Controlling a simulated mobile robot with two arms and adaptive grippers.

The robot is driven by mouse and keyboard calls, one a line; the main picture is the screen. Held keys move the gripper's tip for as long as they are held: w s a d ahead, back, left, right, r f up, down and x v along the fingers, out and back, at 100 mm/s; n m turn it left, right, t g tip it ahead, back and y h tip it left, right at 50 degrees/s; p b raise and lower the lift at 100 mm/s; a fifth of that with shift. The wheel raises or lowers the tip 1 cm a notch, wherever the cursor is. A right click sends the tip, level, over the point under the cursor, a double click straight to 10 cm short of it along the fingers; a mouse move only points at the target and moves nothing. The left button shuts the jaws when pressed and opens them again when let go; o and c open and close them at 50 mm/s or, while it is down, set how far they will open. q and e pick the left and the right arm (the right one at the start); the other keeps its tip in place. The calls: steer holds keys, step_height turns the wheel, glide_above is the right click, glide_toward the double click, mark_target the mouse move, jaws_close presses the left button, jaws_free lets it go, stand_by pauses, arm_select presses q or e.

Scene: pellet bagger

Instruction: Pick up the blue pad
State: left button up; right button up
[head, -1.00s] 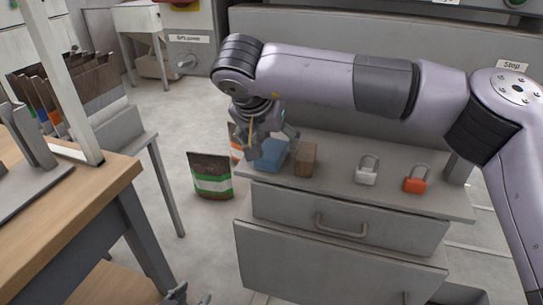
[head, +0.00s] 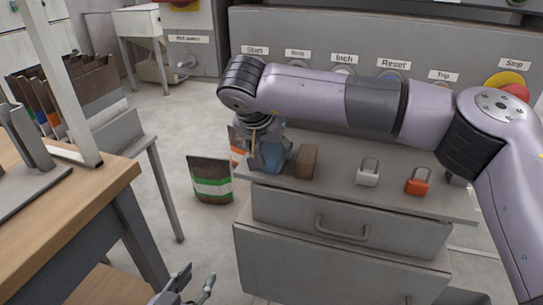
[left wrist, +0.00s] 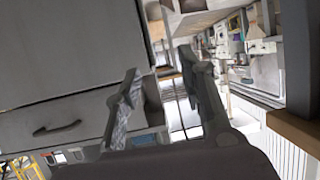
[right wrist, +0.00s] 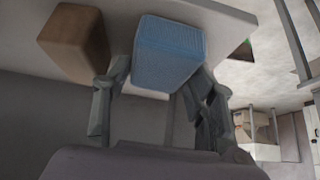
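The blue pad (head: 270,157) is at the left end of the grey cabinet top, partly hidden by my right gripper (head: 266,150). In the right wrist view the blue pad (right wrist: 168,55) sits between the two fingers, which are against it and partly covered by it. I cannot tell whether it is clear of the surface. My left gripper (head: 196,278) is low at the bottom edge of the head view. In the left wrist view (left wrist: 163,90) its fingers are apart with nothing between them.
A brown block (head: 307,161) stands just right of the pad. A grey padlock (head: 368,172) and a red padlock (head: 418,181) are further right on the cabinet top (head: 340,185). A brown, green and white bag (head: 210,180) stands on the floor at left. A wooden table (head: 100,185) is at left.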

steer(key=c, duration=0.5)
steer(key=shift+c, duration=0.2)
